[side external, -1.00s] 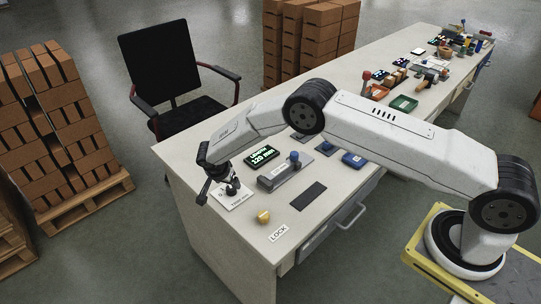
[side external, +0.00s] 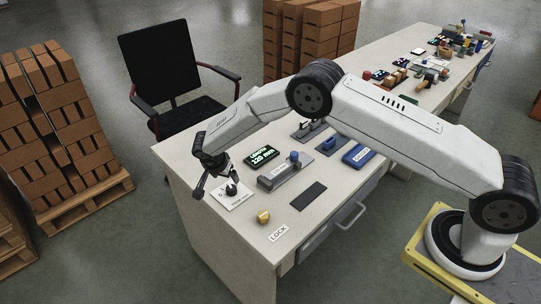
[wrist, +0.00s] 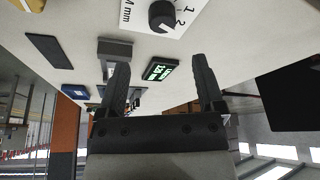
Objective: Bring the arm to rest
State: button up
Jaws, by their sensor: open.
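My gripper (side external: 217,182) hangs at the near left end of the workbench (side external: 335,235), above or beside a white dial card with a dark knob (side external: 231,188). Whether it touches the card I cannot tell. In the wrist view my gripper (wrist: 161,68) has its two dark fingers wide apart, with nothing held between them. The dark knob (wrist: 163,16) and its numbered card show at the top of that view, beyond the fingertips. The bench top appears tilted there.
A green-lit display (side external: 264,149), a grey block with a blue knob (side external: 286,171), a yellow knob (side external: 263,217) and a dark pad (side external: 307,196) lie close by on the bench. A black chair (side external: 160,65) stands behind. Brick pallets (side external: 60,130) stand at left.

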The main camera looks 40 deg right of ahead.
jog(key=s+d+r+n+y, duration=0.1)
jog(key=s+d+r+n, duration=0.2)
jog(key=s+r, duration=0.25)
jog(key=s+d+r+n+y, duration=0.1)
jog(key=s+d+r+n, duration=0.2)
jog(key=s+r, duration=0.3)
jog(key=s+d+r+n+y, duration=0.1)
jog(key=s+r+n, duration=0.2)
jog(key=s, duration=0.6)
jog(key=s+d+r+n+y, duration=0.1)
jog(key=s+d+r+n, duration=0.1)
jog(key=s, duration=0.7)
jog(key=shift+d+r+n+t, duration=0.3)
jog(key=shift+r+n+t, duration=0.15)
jog(key=shift+n, duration=0.45)
